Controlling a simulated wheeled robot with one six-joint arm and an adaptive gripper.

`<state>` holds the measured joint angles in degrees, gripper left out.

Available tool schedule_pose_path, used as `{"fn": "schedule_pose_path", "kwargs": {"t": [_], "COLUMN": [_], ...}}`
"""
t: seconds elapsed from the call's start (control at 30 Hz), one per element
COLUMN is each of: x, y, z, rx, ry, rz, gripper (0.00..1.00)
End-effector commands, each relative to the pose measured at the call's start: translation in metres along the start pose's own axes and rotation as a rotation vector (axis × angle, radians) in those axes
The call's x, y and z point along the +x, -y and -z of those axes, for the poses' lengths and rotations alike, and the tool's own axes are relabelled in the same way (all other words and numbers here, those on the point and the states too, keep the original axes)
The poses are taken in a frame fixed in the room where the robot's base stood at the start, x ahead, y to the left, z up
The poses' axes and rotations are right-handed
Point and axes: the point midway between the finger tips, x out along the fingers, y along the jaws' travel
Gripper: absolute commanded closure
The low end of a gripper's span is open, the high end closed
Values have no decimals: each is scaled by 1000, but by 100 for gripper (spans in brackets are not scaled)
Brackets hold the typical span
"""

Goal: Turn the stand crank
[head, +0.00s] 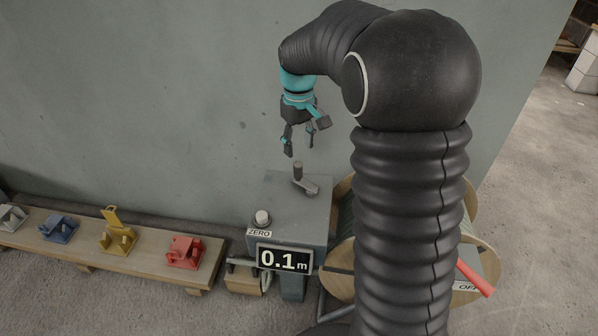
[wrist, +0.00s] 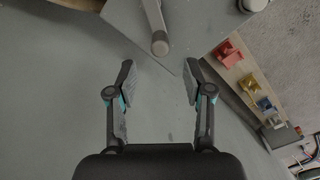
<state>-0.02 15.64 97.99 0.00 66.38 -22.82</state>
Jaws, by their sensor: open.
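The stand (head: 290,215) is a grey box with a display (head: 284,259) on its front reading 0.1 m. The crank (head: 311,187) lies on top of it, a short grey arm with a dark upright knob (head: 298,171) at its end. My gripper (head: 299,150) is open and empty, pointing down above the crank knob and apart from it. In the wrist view the crank knob (wrist: 160,45) shows at the top middle, a little beyond the open fingertips (wrist: 160,75). My arm hides part of the area right of the stand.
A white ZERO button (head: 262,217) is at the stand's front left. A wooden-flanged reel (head: 485,252) with a red lever (head: 475,277) stands to the right, partly hidden. A low bench (head: 145,252) at left holds coloured fixtures. A plain wall (head: 150,110) rises behind.

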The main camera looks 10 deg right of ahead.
Motion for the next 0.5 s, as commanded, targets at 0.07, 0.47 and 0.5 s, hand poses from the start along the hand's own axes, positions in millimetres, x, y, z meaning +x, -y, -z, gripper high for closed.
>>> {"fn": "schedule_pose_path", "kwargs": {"t": [0.07,0.47,0.5], "x": [18,83,86], "y": [0,0,0], "z": [-1,-1,0], "rx": [0,0,0], "ry": [4,3,1], "rz": [2,1,1], "gripper": [49,49,49]}}
